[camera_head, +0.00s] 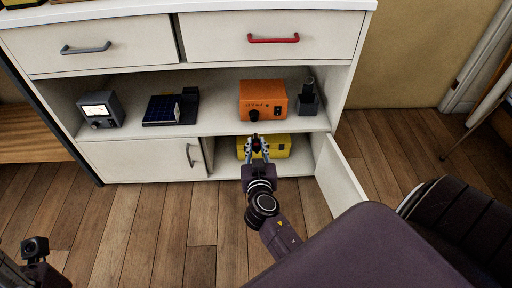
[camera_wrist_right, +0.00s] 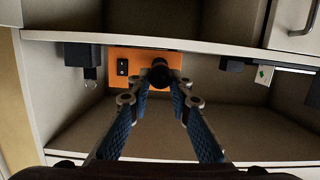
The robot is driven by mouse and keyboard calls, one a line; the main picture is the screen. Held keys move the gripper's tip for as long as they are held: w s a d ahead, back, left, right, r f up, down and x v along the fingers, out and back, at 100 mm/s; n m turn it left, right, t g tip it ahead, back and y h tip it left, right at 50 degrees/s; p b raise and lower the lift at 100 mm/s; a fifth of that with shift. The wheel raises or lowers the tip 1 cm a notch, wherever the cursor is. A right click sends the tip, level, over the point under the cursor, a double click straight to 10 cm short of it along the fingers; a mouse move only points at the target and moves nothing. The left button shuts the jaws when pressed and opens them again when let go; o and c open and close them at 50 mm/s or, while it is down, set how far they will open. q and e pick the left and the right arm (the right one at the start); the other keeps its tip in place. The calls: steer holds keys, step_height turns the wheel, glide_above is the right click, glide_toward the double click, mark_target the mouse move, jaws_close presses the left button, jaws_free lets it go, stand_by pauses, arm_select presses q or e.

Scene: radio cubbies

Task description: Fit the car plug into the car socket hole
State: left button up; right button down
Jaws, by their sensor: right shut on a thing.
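An orange box (camera_head: 263,97) with pale lettering and a dark round socket (camera_head: 254,115) low on its front stands on the open shelf. My right gripper (camera_head: 257,146) is in front of and below the box in the head view. It is shut on a small dark thing with a red spot, seemingly the car plug (camera_head: 257,152). In the right wrist view a round black shape (camera_wrist_right: 160,74) lies between the fingertips, over the box; plug and socket are hard to tell apart there.
A grey meter (camera_head: 101,109), a dark blue panel (camera_head: 163,109) and a black device (camera_head: 308,101) stand on the same shelf. A yellow case (camera_head: 278,147) sits in the lower cubby, whose door (camera_head: 338,178) is open. Dark parts of my left arm show at lower left.

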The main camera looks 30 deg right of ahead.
mark_target(256, 138)
steer(key=shift+a+r, duration=0.1)
steer(key=shift+r, duration=0.2)
steer(key=shift+f+b, duration=0.15)
steer(key=shift+b, duration=0.2)
steer(key=shift+r+x, duration=0.15)
steer(key=shift+x, duration=0.6)
steer(key=shift+r+x, duration=0.15)
steer(key=shift+x, duration=0.6)
steer(key=shift+r+x, duration=0.15)
steer(key=shift+x, duration=0.55)
steer(key=shift+r+x, duration=0.2)
steer(key=shift+x, duration=0.45)
steer(key=shift+b, duration=0.35)
